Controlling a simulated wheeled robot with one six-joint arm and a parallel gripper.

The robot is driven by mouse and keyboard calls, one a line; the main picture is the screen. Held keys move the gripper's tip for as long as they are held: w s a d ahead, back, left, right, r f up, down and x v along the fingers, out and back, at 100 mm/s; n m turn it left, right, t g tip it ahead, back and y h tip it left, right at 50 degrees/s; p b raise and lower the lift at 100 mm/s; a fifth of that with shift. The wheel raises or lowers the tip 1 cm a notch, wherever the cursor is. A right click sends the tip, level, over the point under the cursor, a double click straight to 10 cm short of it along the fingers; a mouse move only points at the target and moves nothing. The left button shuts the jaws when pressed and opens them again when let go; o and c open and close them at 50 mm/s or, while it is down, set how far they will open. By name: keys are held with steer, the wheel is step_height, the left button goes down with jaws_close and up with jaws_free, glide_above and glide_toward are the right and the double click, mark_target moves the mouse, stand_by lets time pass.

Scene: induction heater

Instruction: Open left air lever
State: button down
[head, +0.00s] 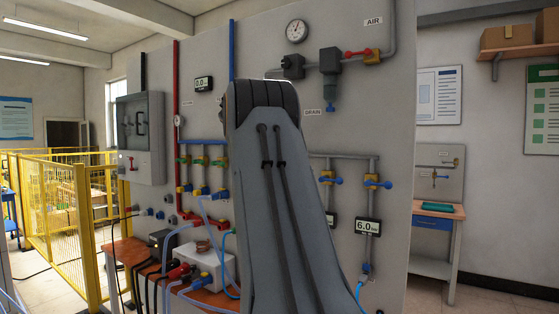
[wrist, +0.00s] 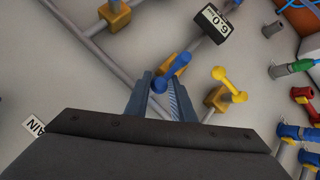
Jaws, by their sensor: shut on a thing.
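My gripper (wrist: 165,80) shows in the wrist view with its two grey fingers on either side of a blue lever (wrist: 172,70), shut on it. The lever sticks out past the fingertips and lies slanted along a grey pipe. In the head view a blue lever (head: 332,181) on a yellow valve shows at the left of two air pipes, just right of my arm. My gripper is hidden behind my arm there.
A second blue-lever valve (head: 377,183) sits to the right. A yellow lever (wrist: 229,85) stands close beside my fingers in the wrist view. A 6.0 display (wrist: 215,23) is near the lever.

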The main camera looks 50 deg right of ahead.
steer(key=shift+s+f, duration=0.15)
steer(key=shift+f, duration=0.3)
steer(key=c, duration=1.6)
jaws_free()
steer(key=shift+d+r, duration=0.1)
steer(key=shift+r, duration=0.25)
steer(key=shift+a+r, duration=0.15)
steer(key=shift+a, duration=0.25)
steer(key=b+v, duration=0.2)
steer(key=v, duration=0.5)
steer(key=shift+b, duration=0.35)
